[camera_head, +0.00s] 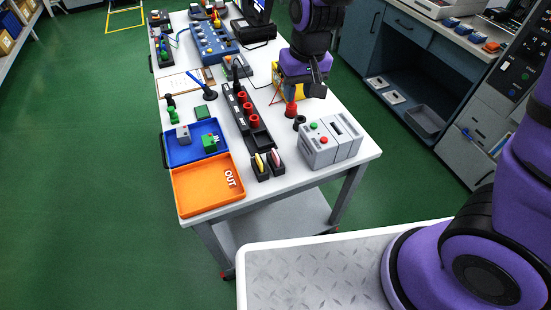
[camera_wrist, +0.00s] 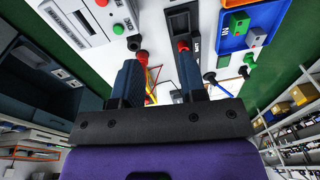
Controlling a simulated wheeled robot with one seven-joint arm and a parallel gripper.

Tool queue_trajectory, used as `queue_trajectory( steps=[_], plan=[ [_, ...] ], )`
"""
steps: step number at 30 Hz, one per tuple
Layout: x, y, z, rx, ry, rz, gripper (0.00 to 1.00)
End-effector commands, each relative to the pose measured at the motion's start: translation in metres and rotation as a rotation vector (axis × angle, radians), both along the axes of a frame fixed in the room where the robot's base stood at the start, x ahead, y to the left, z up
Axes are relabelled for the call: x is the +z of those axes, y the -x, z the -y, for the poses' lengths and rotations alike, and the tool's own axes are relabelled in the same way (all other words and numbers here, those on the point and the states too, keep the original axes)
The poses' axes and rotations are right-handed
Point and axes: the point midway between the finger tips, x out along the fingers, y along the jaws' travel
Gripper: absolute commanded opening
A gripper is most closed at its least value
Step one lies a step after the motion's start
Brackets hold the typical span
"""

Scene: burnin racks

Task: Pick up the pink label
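The pink label (camera_head: 276,158) is a small upright tag in a black holder at the near end of the black rack (camera_head: 245,112). A yellow label (camera_head: 259,162) stands in a similar holder just left of it. In the head view my gripper (camera_head: 303,91) is above the table, behind the grey button box and well behind and to the right of the label, apart from it. In the wrist view my gripper (camera_wrist: 158,62) has its two fingers spread, with nothing held between them. I cannot make out the pink label in the wrist view.
The grey button box (camera_head: 331,140) stands right of the labels. A red funnel-shaped piece (camera_head: 291,109) and a black ring (camera_head: 299,122) are near my gripper. An orange OUT tray (camera_head: 195,200) and a blue tray (camera_head: 173,153) lie left. Bare tabletop lies at the front.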

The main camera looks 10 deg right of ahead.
Motion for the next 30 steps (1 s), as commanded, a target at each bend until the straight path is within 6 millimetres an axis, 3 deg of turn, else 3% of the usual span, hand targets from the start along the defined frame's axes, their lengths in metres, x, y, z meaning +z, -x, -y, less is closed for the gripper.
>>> queue_trajectory(
  steps=[3, 9, 24, 30],
  plan=[
    [-0.042, -0.001, -0.024, 0.027, 0.034, -0.032, 0.38],
    [-0.09, 0.002, -0.048, 0.052, 0.075, -0.057, 0.38],
    [-0.151, 0.004, -0.056, 0.061, 0.094, -0.066, 0.38],
    [-0.165, 0.003, -0.056, 0.061, 0.091, -0.064, 0.38]
  ],
)
